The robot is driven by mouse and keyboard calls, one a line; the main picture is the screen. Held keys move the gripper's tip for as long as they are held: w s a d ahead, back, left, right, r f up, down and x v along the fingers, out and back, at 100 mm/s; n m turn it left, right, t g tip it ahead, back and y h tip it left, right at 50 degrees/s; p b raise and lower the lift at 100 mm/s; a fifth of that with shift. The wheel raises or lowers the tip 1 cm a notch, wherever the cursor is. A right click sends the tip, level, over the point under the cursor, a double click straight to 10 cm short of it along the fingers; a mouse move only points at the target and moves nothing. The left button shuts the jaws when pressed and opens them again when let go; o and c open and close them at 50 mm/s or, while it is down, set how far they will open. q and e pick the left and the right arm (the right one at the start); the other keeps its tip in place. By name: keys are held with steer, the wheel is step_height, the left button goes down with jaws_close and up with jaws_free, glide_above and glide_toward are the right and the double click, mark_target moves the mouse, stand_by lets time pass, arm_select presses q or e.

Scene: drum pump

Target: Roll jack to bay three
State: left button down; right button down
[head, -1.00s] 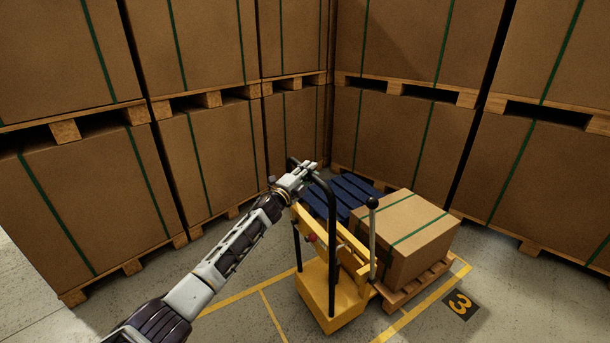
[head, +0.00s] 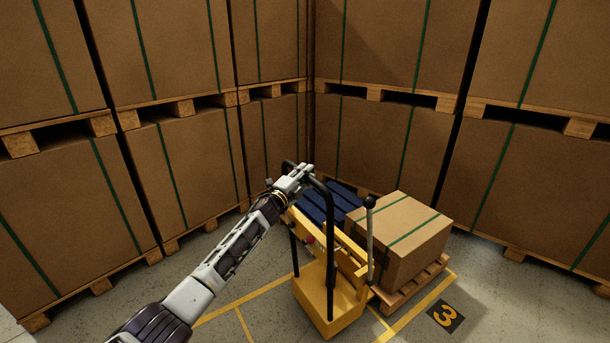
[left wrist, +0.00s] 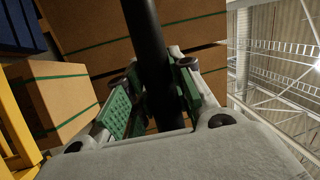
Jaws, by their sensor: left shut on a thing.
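The yellow jack (head: 318,292) stands in the lower middle of the head view, with a black push handle and a black-knobbed lever (head: 370,232). Bay three shows as yellow floor lines and a black plate with a yellow 3 (head: 445,316), just right of the pallet. The right gripper is not in view.
Large cartons on pallets (head: 180,165) are stacked two high along the left and back. A dark blue pallet (head: 330,203) lies behind the jack, close to the corner. Bare concrete floor (head: 510,305) is free at the right front.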

arm_select(q)
steer(key=shift+s+d+f, duration=0.15)
steer(key=shift+f, duration=0.35)
steer(key=c, duration=1.2)
jaws_free()
steer(key=shift+r, duration=0.25)
steer(key=shift+r, duration=0.1)
steer(key=shift+a, duration=0.2)
steer(key=shift+s+a, duration=0.25)
steer(key=v, duration=1.1)
steer(key=shift+f, duration=0.2)
steer(key=shift+s+d, duration=0.1)
steer(key=shift+d, duration=0.05)
steer(key=shift+f, duration=0.1)
